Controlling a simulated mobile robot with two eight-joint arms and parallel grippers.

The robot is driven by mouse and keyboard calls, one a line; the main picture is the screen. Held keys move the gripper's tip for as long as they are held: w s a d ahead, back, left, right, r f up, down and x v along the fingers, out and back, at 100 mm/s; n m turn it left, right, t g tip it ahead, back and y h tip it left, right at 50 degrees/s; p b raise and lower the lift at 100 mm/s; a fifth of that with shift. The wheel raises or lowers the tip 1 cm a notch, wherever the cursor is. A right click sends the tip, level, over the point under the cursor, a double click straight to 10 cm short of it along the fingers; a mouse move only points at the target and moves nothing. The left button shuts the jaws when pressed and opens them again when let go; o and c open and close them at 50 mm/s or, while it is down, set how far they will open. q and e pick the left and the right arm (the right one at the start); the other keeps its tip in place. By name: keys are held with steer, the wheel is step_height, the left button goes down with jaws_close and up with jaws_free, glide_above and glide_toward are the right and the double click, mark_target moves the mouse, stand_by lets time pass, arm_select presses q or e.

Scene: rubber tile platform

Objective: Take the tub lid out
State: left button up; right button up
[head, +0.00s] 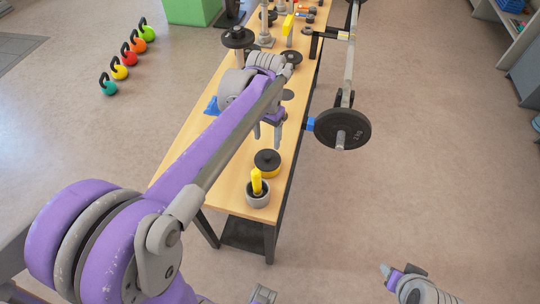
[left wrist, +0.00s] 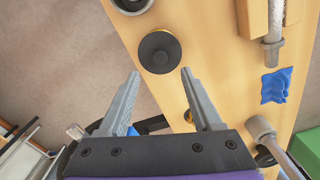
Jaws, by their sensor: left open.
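A low yellow tub (head: 267,168) with a black round lid (head: 267,157) stands on the wooden bench. In the left wrist view the black lid (left wrist: 159,50) lies just beyond the fingertips, with a thin yellow edge of the tub showing around it. The lid sits on the tub. My left gripper (head: 267,135) is open and empty, pointing down beside the tub on its far side in the head view. In the left wrist view its spread fingers (left wrist: 158,74) are apart from the lid. Part of my right arm (head: 415,288) shows at the bottom right; its jaws are unclear.
A grey cup (head: 257,201) with a yellow object in it stands nearer on the bench (head: 222,190). A blue crumpled item (head: 212,106) lies at the bench's left edge. A barbell with black plates (head: 343,128) runs along the right side. Several kettlebells (head: 121,70) stand on the floor.

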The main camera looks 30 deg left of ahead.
mark_target(267, 155)
arm_select(q)
steer(key=shift+s+f, duration=0.1)
steer(key=shift+f, duration=3.8)
steer(key=shift+c, duration=0.3)
jaws_close()
